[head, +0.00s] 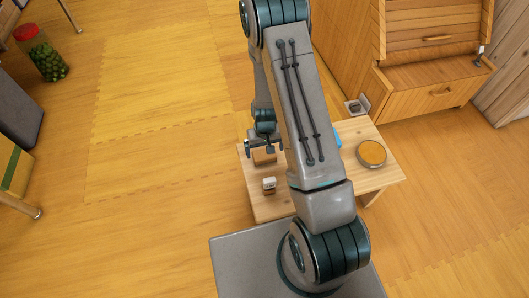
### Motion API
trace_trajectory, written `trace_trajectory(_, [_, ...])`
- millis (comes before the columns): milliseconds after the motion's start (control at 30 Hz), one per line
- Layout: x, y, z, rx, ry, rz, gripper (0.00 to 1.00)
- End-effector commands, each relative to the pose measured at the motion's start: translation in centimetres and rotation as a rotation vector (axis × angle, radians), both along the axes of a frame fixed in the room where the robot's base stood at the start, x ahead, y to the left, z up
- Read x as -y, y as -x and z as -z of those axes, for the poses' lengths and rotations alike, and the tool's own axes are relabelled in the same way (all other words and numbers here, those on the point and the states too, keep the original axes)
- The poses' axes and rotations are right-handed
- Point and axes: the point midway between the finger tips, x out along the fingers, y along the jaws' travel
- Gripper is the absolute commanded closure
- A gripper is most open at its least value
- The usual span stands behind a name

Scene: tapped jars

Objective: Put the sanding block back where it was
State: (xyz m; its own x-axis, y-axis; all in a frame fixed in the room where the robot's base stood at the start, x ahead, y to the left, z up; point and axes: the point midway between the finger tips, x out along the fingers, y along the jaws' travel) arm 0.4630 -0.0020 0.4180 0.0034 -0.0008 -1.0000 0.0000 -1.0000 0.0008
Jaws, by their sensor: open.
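My gripper (264,148) is open over the left rear part of a small wooden table (292,203). A brown wooden block (264,158) shows just below the gripper; I cannot tell whether the fingers are around it or above it. A small block with a pale top and brown base (269,185) sits on the table nearer to me. I cannot tell for sure which of the two is the sanding block. My arm hides the middle of the table.
A round tin with orange contents (371,153) stands on the table's right side. A blue thing (337,141) is partly hidden behind my arm. A wooden cabinet (425,85) stands behind. A red-lidded jar (40,55) is on the floor far left. Open floor lies left.

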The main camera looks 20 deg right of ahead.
Motion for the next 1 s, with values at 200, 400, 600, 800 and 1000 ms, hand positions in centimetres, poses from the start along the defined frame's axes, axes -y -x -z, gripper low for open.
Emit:
trace_trajectory(200, [0.0,0.0,-5.0,0.002,0.0,-0.001,0.01])
trace_trajectory(400, [0.0,0.0,-7.0,0.001,0.0,0.0,0.01])
trace_trajectory(600, [-0.2,0.2,-10.1,0.013,-0.012,0.0,0.01])
trace_trajectory(800, [-0.6,1.7,-17.0,0.038,-0.037,-0.004,0.01])
trace_trajectory(1000, [-0.7,4.6,-23.5,0.06,-0.048,-0.011,0.01])
